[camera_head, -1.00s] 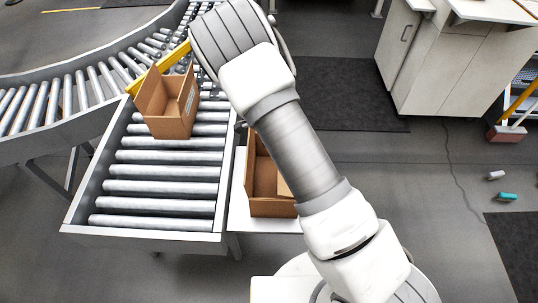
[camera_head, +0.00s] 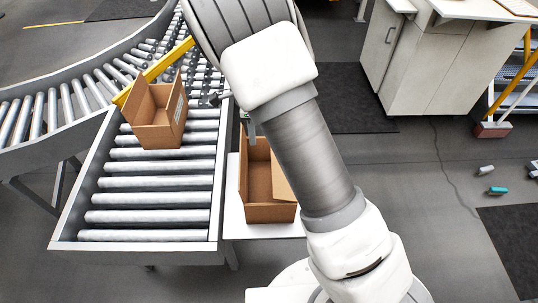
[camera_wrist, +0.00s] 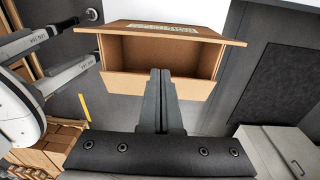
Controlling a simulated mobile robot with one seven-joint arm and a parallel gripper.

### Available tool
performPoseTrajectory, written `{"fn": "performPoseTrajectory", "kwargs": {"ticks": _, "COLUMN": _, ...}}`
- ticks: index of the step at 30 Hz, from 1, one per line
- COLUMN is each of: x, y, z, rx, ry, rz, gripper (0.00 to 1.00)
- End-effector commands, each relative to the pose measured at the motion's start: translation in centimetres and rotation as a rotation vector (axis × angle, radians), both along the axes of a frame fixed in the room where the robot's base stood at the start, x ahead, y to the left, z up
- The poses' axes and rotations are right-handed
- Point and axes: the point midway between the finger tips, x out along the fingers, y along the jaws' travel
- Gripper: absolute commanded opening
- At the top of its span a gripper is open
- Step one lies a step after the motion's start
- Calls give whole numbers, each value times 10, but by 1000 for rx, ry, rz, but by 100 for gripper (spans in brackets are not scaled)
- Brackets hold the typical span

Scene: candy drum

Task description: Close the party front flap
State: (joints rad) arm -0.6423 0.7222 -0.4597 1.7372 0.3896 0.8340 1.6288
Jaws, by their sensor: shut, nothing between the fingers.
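An open cardboard box (camera_head: 270,213) stands on a white tabletop beside the conveyor. A tan flap (camera_head: 283,185) shows at its right, partly behind my arm. In the wrist view, an open cardboard box (camera_wrist: 128,82) has a flap (camera_wrist: 205,34) standing out along its upper edge. The flap carries a pale label whose print I cannot read surely. My gripper (camera_wrist: 159,73) is shut and empty, its fingertips in front of the box's open side; contact cannot be told. In the head view, my arm hides most of the gripper.
Another open box (camera_head: 153,136) sits on the roller conveyor (camera_head: 155,185), near a yellow bar (camera_head: 165,62). The white tabletop (camera_head: 232,215) has little free room around its box. A pale cabinet (camera_head: 420,70) stands at the back right. Small items lie on the floor at right.

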Motion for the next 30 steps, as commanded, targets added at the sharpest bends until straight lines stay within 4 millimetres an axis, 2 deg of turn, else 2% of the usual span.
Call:
{"fn": "performPoseTrajectory", "kwargs": {"ticks": 1, "x": 2, "y": -12, "z": -7, "rx": 40, "ry": 5, "rz": -18, "gripper": 0}}
{"fn": "performPoseTrajectory", "kwargs": {"ticks": 5, "x": 2, "y": -36, "z": -1, "rx": 134, "ry": 16, "rz": -28, "gripper": 0}}
{"fn": "performPoseTrajectory", "kwargs": {"ticks": 12, "x": -2, "y": -80, "z": 19, "rx": 274, "ry": -16, "rz": -21, "gripper": 0}}
{"fn": "performPoseTrajectory", "kwargs": {"ticks": 16, "x": -7, "y": -98, "z": 31, "rx": 318, "ry": -42, "rz": -6, "gripper": 0}}
{"fn": "performPoseTrajectory", "kwargs": {"ticks": 21, "x": -12, "y": -110, "z": 41, "rx": 344, "ry": -63, "rz": 7, "gripper": 0}}
{"fn": "performPoseTrajectory", "kwargs": {"ticks": 24, "x": -13, "y": -111, "z": 41, "rx": 348, "ry": -65, "rz": 13, "gripper": 0}}
{"fn": "performPoseTrajectory", "kwargs": {"ticks": 26, "x": -13, "y": -110, "z": 38, "rx": 348, "ry": -64, "rz": 13, "gripper": 0}}
{"fn": "performPoseTrajectory", "kwargs": {"ticks": 30, "x": -13, "y": -103, "z": 18, "rx": 348, "ry": -61, "rz": 13, "gripper": 0}}
